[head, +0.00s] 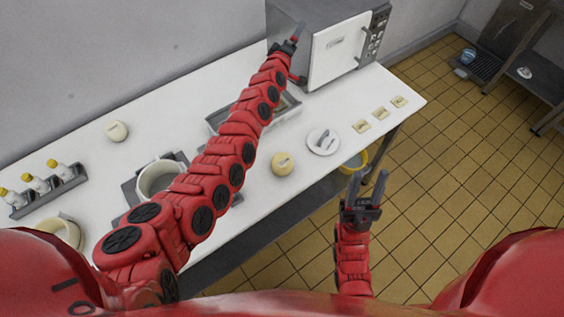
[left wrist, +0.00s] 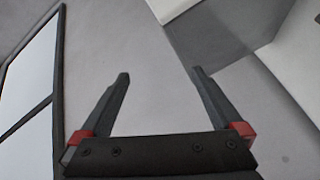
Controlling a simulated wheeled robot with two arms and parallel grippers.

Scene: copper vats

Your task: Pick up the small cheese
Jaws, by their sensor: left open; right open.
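A small round yellow piece that looks like a cheese (head: 283,164) sits on the white table near its front edge. A paler round lump (head: 117,131) sits at the back left, and I cannot tell for sure which one is the small cheese. My left gripper (head: 297,38) is far from both, up beside the white-fronted oven. In the left wrist view its jaws (left wrist: 159,75) are open and empty, facing grey wall. My right gripper (head: 369,176) is open and empty, off the table's front edge over the floor, right of the yellow piece.
A white plate (head: 323,142) with a grey item lies right of the yellow piece. Several small pale slabs lie farther right. The oven (head: 343,48) stands at the back. A pot (head: 160,179) and a bottle rack (head: 49,191) are left. My left arm crosses above the table.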

